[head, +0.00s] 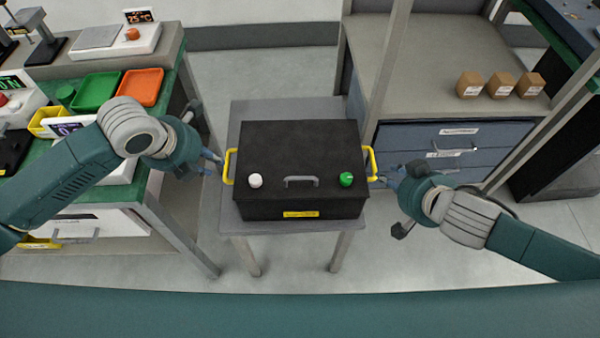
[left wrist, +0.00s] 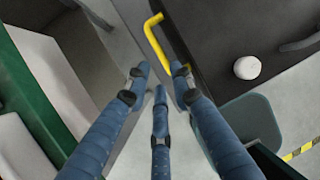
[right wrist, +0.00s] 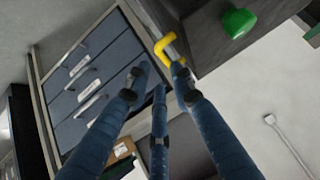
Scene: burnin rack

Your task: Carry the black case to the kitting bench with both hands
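The black case (head: 300,155) sits on a small grey table (head: 235,205), with a yellow handle on each side. It has a white knob (head: 255,180), a green knob (head: 346,179) and a grey top handle (head: 301,181). My left gripper (head: 217,160) is open beside the left yellow handle (head: 228,166). In the left wrist view that handle (left wrist: 157,42) lies just beyond the fingertips. My right gripper (head: 381,178) is open beside the right yellow handle (head: 372,162). In the right wrist view that handle (right wrist: 167,46) is close to one fingertip; contact is unclear.
At left, a green-topped bench (head: 66,86) holds a green bin (head: 97,91), an orange bin (head: 140,87) and instruments. At right, a grey bench with blue drawers (head: 430,140) bears three small brown boxes (head: 501,85). Open floor (head: 265,70) lies behind the table.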

